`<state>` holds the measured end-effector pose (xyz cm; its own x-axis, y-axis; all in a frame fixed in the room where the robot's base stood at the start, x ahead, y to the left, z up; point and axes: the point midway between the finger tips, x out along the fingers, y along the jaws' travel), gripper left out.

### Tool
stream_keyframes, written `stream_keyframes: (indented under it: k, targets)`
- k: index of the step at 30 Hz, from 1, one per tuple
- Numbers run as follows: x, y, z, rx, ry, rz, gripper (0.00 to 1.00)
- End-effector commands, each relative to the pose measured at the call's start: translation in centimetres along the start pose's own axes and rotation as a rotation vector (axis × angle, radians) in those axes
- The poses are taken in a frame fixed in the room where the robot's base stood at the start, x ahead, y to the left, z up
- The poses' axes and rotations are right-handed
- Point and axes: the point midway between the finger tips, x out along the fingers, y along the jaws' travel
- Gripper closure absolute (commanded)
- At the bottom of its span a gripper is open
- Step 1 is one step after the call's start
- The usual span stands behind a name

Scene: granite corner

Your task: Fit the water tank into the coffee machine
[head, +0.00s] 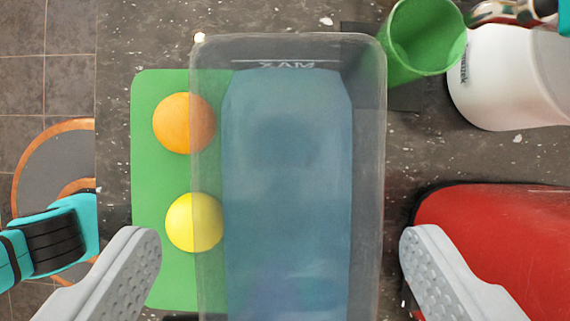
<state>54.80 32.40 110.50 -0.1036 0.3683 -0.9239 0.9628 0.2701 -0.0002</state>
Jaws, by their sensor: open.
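The water tank (287,190) is a clear box with bluish water inside and a "MAX" mark, shown mirrored, near its far edge. It fills the middle of the head view and runs out of the bottom edge. My gripper (275,255) is open, with one grey finger on each side of the tank. Gaps show between both fingers and the tank walls. A red glossy body (500,235) is at the lower right; I cannot tell whether it is the coffee machine.
A green board (145,180) lies left of and partly behind the tank, with an orange ball (184,122) and a yellow ball (193,222) on it. A green cup (425,40) and a white rounded appliance (515,80) stand at the upper right. The dark speckled counter (115,110) ends at the left above a tiled floor.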

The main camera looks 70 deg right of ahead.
Motion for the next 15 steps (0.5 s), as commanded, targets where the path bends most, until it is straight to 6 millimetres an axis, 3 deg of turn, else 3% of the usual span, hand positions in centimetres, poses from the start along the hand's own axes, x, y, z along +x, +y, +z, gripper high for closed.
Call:
stream_keyframes:
  k: [5,15]
  targets:
    - [1.1,0.1,-0.1,0.000,0.000,-0.001,0.20]
    - [5.1,0.3,-0.2,0.000,0.000,0.000,0.20]
